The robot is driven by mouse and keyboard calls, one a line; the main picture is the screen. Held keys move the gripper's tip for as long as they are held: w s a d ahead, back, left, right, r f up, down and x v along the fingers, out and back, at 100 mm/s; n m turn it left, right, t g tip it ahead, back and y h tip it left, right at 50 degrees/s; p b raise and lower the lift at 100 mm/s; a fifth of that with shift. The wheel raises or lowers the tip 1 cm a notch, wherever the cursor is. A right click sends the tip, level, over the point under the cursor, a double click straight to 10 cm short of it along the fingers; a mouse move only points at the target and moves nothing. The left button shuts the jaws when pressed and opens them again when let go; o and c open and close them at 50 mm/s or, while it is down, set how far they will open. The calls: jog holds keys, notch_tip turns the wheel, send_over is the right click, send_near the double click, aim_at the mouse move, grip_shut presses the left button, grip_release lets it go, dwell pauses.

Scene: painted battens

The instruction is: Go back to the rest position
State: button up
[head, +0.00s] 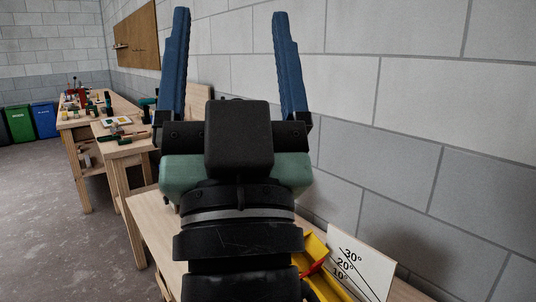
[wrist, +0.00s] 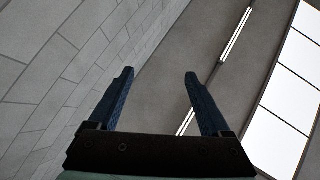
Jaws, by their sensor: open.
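My gripper (head: 232,60) is raised upright in the middle of the head view, with its two blue fingers spread wide apart. It is open and nothing is between the fingers. In the wrist view my gripper (wrist: 160,88) points up toward the ceiling and the wall, and it touches nothing. My wrist and arm hide part of the bench behind them.
More benches (head: 122,148) with tools stand at left. A block wall (head: 420,100) is close on the right. Open floor (head: 50,220) lies left.

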jog(key=s+d+r+h+p, duration=0.1)
jog(key=s+r+p, duration=0.1)
jog(key=r+p, duration=0.5)
jog(key=s+d+r+h+p, duration=0.1)
jog(key=r+h+p, duration=0.1)
jog(key=r+p, duration=0.6)
notch_tip(320, 180, up, 2)
jog(key=shift+s+d+r+m+p, duration=0.15)
jog(key=shift+s+d+m+p, duration=0.15)
jog(key=shift+s+m, duration=0.1)
